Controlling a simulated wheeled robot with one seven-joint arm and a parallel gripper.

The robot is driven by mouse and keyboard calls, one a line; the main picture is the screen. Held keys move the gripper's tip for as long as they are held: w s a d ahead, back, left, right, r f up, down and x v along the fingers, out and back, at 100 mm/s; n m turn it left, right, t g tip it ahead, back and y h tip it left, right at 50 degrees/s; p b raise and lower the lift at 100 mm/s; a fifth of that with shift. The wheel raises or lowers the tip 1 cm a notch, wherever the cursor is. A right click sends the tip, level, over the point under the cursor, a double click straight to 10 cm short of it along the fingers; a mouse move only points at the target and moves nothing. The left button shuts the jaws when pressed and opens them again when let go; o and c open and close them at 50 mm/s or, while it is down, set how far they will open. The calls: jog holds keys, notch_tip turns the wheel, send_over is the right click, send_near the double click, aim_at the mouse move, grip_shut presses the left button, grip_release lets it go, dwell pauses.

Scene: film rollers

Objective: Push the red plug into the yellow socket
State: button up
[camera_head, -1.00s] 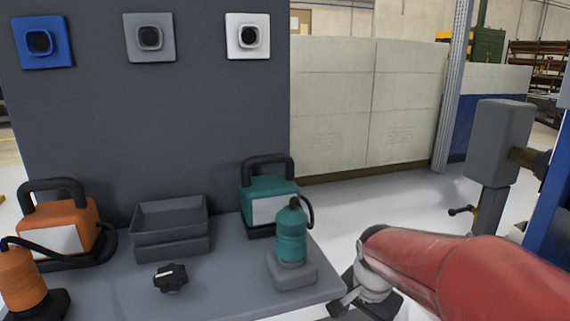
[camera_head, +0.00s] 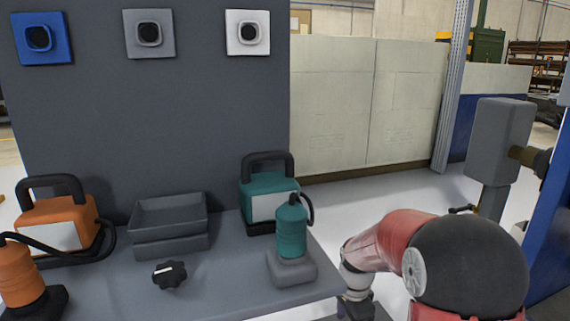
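No red plug and no yellow socket show in this view. The wall panel carries a blue socket (camera_head: 42,39), a grey socket (camera_head: 149,34) and a white socket (camera_head: 247,34). On the bench stand a teal plug (camera_head: 291,232) in a grey holder and an orange plug (camera_head: 20,275) at the left edge. My gripper (camera_head: 358,308) is low, just off the bench's right front corner, partly cut by the bottom edge. Its fingers cannot be made out. My red arm reaches in from the lower right.
The grey bench (camera_head: 225,282) holds an orange case (camera_head: 60,228), a teal case (camera_head: 268,200), a grey tray (camera_head: 170,224) and a black knob (camera_head: 169,275). A grey box on a post (camera_head: 500,135) stands at the right. Pale floor between is clear.

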notch_tip(320, 180, down, 9)
jog(key=b, duration=0.6)
jog(key=shift+r, duration=0.15)
dwell(0.9)
jog(key=c, duration=1.3)
jog(key=shift+r+p, duration=2.55)
jog(key=shift+r, duration=0.55)
jog(key=shift+f, duration=0.1)
